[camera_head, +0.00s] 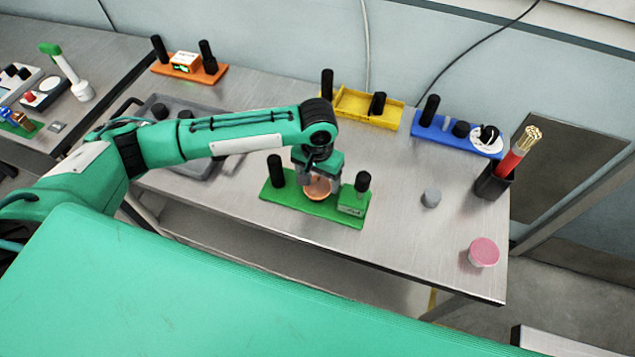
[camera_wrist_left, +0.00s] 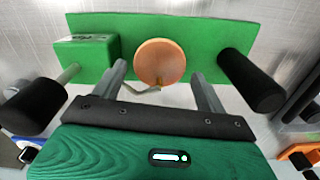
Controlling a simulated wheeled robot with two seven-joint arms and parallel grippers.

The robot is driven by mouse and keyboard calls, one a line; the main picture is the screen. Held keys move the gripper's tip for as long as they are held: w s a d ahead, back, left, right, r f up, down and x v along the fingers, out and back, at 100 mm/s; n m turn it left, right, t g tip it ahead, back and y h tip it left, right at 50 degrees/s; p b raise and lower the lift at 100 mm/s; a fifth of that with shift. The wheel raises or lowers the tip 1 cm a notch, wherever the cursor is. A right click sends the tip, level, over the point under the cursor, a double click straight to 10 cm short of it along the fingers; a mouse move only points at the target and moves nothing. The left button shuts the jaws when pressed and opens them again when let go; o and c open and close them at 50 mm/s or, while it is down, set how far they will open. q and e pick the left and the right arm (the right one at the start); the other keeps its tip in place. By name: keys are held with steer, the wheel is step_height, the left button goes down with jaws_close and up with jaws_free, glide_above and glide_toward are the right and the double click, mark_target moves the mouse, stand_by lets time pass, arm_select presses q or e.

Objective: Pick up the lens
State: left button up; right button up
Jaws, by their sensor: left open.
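A round copper-orange disc, which looks like the lens (camera_head: 319,188), stands at the middle of a green module board (camera_head: 341,216) on the metal table. In the left wrist view the lens (camera_wrist_left: 160,60) shows with a thin bent wire or stem beneath it. My left gripper (camera_head: 311,180) is open, pointing down over the board. In the left wrist view its two fingers lie one on each side of the lens, apart from it as far as I can see. The lens is partly hidden by the gripper in the head view. My right gripper is not in view.
The green board has black posts (camera_head: 276,170) at its ends and a green block (camera_head: 352,202). Yellow (camera_head: 352,108), blue (camera_head: 424,128) and orange (camera_head: 163,70) modules stand behind. A grey cylinder (camera_head: 431,198), pink-topped jar (camera_head: 484,252) and black holder (camera_head: 492,184) are to the right.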

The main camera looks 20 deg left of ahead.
arm_select(q)
steer(key=shift+s+f, duration=0.1)
steer(key=shift+f, duration=0.7)
steer(key=c, duration=0.8)
